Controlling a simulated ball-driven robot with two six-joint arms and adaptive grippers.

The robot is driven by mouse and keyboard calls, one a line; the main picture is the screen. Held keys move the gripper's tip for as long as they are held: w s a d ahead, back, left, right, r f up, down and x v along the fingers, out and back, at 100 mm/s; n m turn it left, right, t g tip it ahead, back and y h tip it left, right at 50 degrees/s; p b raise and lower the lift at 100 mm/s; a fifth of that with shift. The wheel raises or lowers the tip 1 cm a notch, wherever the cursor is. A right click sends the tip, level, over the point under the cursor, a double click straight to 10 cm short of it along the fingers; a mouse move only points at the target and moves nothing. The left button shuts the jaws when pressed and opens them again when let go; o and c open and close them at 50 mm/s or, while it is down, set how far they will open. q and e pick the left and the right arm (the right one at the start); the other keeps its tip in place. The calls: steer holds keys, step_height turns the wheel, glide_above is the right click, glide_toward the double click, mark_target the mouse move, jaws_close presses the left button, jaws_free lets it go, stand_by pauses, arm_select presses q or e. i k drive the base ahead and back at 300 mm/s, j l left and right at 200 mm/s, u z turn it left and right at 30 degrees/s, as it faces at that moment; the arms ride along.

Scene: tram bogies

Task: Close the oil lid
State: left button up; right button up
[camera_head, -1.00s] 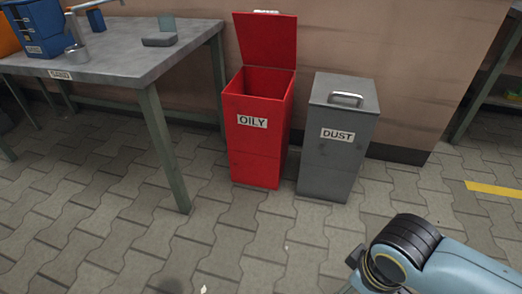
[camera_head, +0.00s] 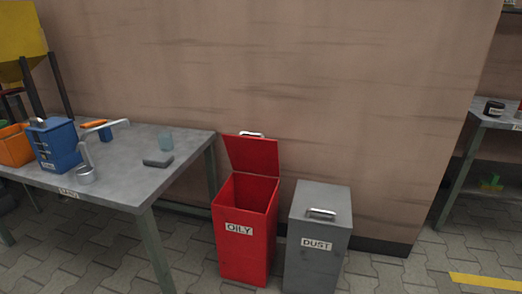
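The red bin labelled OILY (camera_head: 242,245) stands on the paved floor against the wall. Its red lid (camera_head: 252,156) is hinged at the back and stands raised and open, leaning back, with a metal handle at its top edge. The dark inside of the bin shows. Neither of my grippers is in view.
The grey bin labelled DUST (camera_head: 318,245) stands close to the right of the red bin, with its lid shut. A grey table (camera_head: 118,178) at left holds a blue container (camera_head: 55,145), an orange bin (camera_head: 15,148) and small items. A shelf (camera_head: 478,135) is at right.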

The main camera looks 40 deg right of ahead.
mark_target(253, 155)
steer(key=l+u, duration=0.1)
steer(key=l, duration=0.4)
steer(key=k+l+u, duration=0.1)
steer(key=l, duration=0.4)
steer(key=k+l+u, duration=0.1)
steer(key=l, duration=0.4)
steer(key=k+l+u, duration=0.1)
steer(key=l, duration=0.35)
steer(key=k+l+u, duration=0.1)
steer(key=k+l, duration=0.15)
steer(key=l, duration=0.2)
steer(key=k+l+u, duration=0.1)
steer(key=l, duration=0.4)
steer(key=k+l+u, duration=0.1)
steer(key=l, duration=0.35)
steer(key=k+l+u, duration=0.1)
steer(key=k+l, duration=0.2)
steer(key=l, duration=0.1)
